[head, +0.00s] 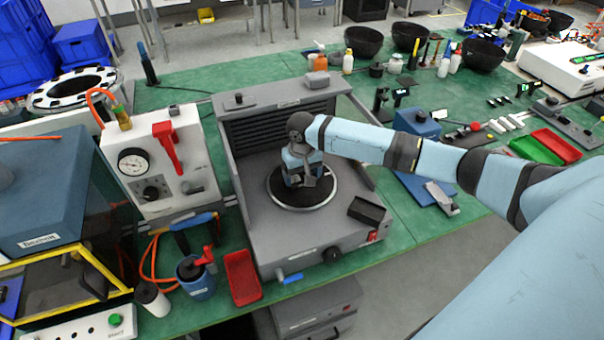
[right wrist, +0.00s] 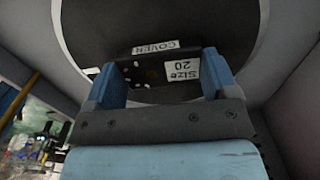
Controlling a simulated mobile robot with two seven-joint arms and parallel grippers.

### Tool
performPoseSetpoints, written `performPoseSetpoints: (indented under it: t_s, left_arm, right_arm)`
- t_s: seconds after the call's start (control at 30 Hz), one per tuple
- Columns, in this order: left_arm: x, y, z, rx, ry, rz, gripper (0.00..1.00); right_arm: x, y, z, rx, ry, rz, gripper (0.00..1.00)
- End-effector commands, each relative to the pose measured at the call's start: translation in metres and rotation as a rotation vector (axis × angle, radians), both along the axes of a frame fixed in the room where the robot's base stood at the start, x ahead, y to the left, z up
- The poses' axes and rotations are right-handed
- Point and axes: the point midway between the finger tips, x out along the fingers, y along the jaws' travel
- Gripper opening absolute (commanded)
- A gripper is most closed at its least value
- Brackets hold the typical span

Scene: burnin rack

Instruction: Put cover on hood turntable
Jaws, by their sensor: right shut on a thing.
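The grey hood (head: 258,228) stands on the green bench, with a round turntable bearing a pale rim (head: 337,190) on its deck. My right gripper (head: 304,182) is low over the middle of this circle. In the right wrist view, its blue fingers (right wrist: 160,82) are shut on a dark raised part marked "Size 20". Behind it is a dark round surface labelled "COVER" (right wrist: 155,47), which I take as the cover. A pale ring shows around it. I cannot tell whether the cover touches the turntable. My left gripper is not in view.
A small black tray (head: 368,210) sits on the hood's front right. A white gauge box (head: 150,165) with a red lever stands close on the left. A red tray (head: 242,278) lies at the front left. Black bowls (head: 363,42) and bottles stand behind.

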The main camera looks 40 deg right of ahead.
Motion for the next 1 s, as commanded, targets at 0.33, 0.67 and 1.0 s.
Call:
performPoseSetpoints:
  t_s: [0.33, 0.67, 1.0]
  left_arm:
    - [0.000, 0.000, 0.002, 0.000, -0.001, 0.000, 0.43]
    - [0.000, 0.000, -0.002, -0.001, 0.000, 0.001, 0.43]
    - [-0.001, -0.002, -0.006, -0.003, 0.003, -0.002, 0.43]
  right_arm:
    - [0.000, 0.000, -0.002, 0.000, 0.000, 0.000, 1.00]
    - [0.001, -0.001, 0.028, 0.001, -0.005, -0.001, 1.00]
    - [0.001, 0.000, 0.097, 0.001, -0.002, 0.000, 1.00]
